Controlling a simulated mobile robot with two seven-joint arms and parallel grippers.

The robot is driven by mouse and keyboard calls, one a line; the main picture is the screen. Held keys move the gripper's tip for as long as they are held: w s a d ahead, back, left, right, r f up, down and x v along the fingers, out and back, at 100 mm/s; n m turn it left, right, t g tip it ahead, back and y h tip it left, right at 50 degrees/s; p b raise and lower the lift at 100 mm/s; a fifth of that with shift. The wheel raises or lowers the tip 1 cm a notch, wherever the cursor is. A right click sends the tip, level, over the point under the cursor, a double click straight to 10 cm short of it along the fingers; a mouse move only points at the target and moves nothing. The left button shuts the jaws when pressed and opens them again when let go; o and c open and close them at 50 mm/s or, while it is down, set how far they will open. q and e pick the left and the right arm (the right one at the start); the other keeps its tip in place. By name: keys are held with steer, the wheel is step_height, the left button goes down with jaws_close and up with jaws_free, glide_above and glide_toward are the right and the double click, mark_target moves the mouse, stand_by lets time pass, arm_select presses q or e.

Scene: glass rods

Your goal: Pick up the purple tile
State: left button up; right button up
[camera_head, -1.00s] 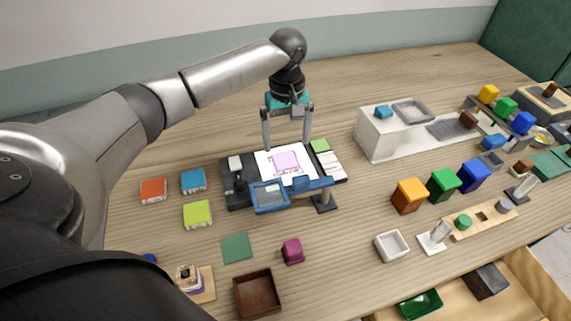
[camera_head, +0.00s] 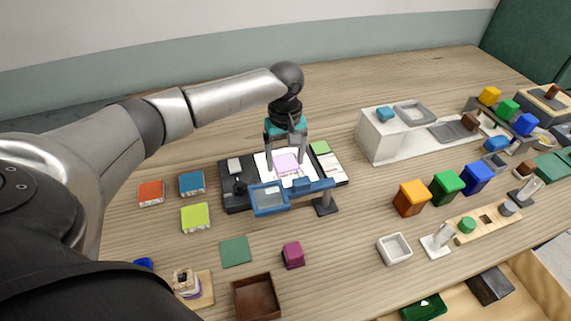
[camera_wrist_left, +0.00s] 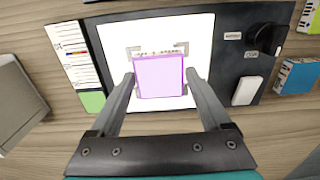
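The light purple tile (camera_head: 287,165) lies on the bright white panel (camera_wrist_left: 115,40) of a dark device. In the left wrist view the tile (camera_wrist_left: 160,77) is square and whole, with a speckled far edge, between small grey corner marks. My left gripper (camera_head: 285,161) points down over the panel. In the left wrist view its two fingers (camera_wrist_left: 159,76) stand open on either side of the tile, with a narrow gap at each side. Whether the fingertips reach the tile's height is hard to tell. My right gripper is not in view.
A blue-framed magnifier (camera_head: 270,199) on a stand (camera_head: 325,205) is close in front of the panel. The device carries a black knob (camera_wrist_left: 267,38) and a white block (camera_wrist_left: 246,91). Red (camera_head: 151,193), blue (camera_head: 192,183) and lime (camera_head: 195,217) tiles lie to the left. A white box (camera_head: 378,138) stands right.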

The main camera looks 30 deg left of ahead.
arm_select(q)
steer(key=c, duration=1.1)
